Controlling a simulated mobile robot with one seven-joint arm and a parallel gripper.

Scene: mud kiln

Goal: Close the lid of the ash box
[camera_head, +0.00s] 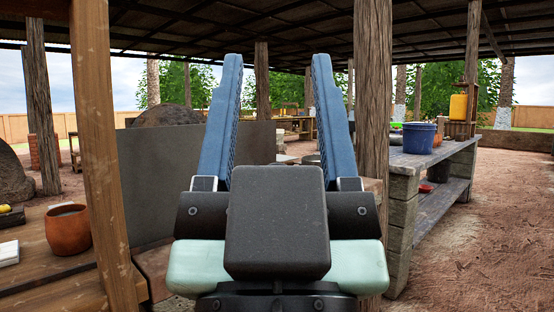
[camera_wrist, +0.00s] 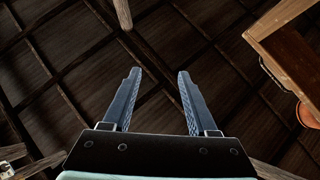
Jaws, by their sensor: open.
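My gripper (camera_head: 277,62) points up in front of the head camera, its two blue fingers wide apart with nothing between them. In the wrist view my gripper (camera_wrist: 159,72) is also open and empty, against the dark roof. I cannot pick out the ash box or its lid for certain. A large grey upright panel (camera_head: 150,180) stands behind and left of my gripper; I cannot tell whether it belongs to the box. My gripper hides what lies directly behind it.
A wooden table (camera_head: 50,262) at the left holds an orange clay pot (camera_head: 68,230). Wooden posts (camera_head: 100,140) (camera_head: 372,100) stand on both sides. A workbench (camera_head: 425,165) at the right carries a blue bucket (camera_head: 419,138). The dirt floor (camera_head: 490,240) at the right is clear.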

